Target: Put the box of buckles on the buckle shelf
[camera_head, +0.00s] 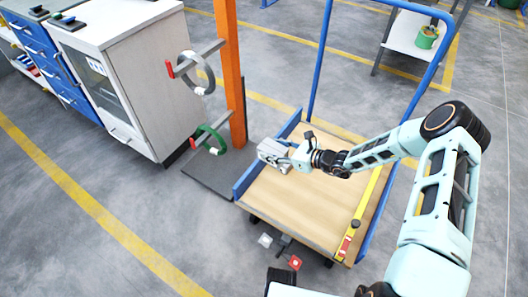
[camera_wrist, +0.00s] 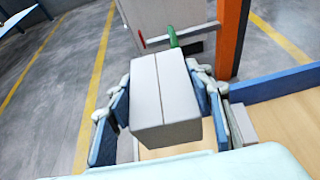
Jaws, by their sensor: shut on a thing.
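A plain light-grey box (camera_wrist: 165,85) is held between the fingers of my gripper (camera_wrist: 163,105) in the wrist view. In the head view the grey box (camera_head: 270,150) is at the left side of the wooden cart deck (camera_head: 300,205), close to its blue edge. My gripper (camera_head: 285,154) is shut on it. I cannot tell whether the box is clear of the deck. A pale block (camera_wrist: 242,125) shows just right of the fingers in the wrist view. No shelf is clearly marked as the buckle shelf.
An orange post (camera_head: 230,70) with arms carrying a grey coil (camera_head: 196,75) and a green coil (camera_head: 209,140) stands beside the cart. A white cabinet (camera_head: 150,80) is at the left. A white shelf stand (camera_head: 405,40) with a green bucket (camera_head: 427,38) is at the back. A yellow level lies on the cart.

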